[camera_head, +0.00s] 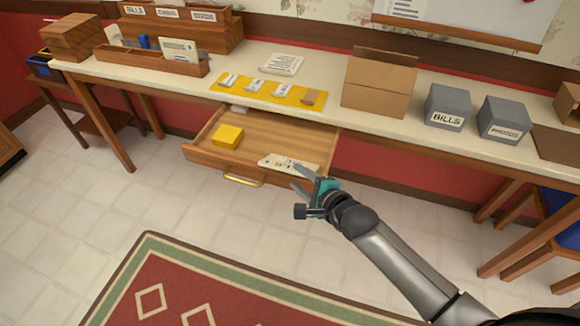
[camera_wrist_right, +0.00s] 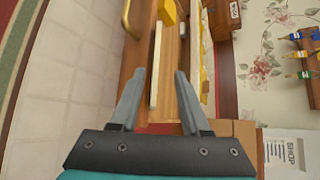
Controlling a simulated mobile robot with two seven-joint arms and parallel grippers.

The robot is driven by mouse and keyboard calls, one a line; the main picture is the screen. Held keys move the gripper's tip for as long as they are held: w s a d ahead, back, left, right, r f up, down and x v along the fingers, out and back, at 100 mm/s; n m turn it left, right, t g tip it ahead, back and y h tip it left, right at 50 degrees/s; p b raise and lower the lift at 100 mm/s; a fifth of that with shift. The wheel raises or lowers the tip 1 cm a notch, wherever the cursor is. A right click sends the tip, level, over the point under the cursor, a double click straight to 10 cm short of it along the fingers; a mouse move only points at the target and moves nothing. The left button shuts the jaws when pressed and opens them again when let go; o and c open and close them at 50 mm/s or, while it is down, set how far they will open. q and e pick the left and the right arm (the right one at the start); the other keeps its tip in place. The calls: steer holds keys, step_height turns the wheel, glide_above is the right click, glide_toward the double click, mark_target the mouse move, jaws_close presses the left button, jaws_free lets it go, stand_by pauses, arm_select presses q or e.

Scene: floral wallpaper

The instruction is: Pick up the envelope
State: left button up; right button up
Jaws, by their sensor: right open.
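A white envelope with dark markings (camera_head: 288,162) lies in the front right part of the open wooden drawer (camera_head: 262,133). My right gripper (camera_head: 297,177) is open at the drawer's right front corner, right beside the envelope. In the right wrist view the two fingers (camera_wrist_right: 155,75) are spread, with a pale strip (camera_wrist_right: 155,62) in line with the gap; it looks like the envelope seen nearly edge-on. I cannot tell whether the fingers touch it. My left gripper is not in view.
A yellow block (camera_head: 227,136) sits in the drawer's left part, above the brass handle (camera_head: 244,181). The tabletop (camera_head: 330,60) above holds a yellow mat (camera_head: 228,91), a cardboard box (camera_head: 378,85), grey boxes (camera_head: 447,107) and a wooden letter holder (camera_head: 150,62).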

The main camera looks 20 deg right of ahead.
mark_target(285, 171)
steer(key=b+x, duration=0.1)
steer(key=x, duration=0.2)
steer(key=shift+w+a+f+b, duration=0.2)
steer(key=shift+w+f+b, duration=0.05)
steer(key=shift+f+b, duration=0.2)
steer(key=shift+w+a+f, duration=0.2)
steer(key=shift+w+f, duration=0.05)
steer(key=shift+w, duration=0.4)
jaws_close()
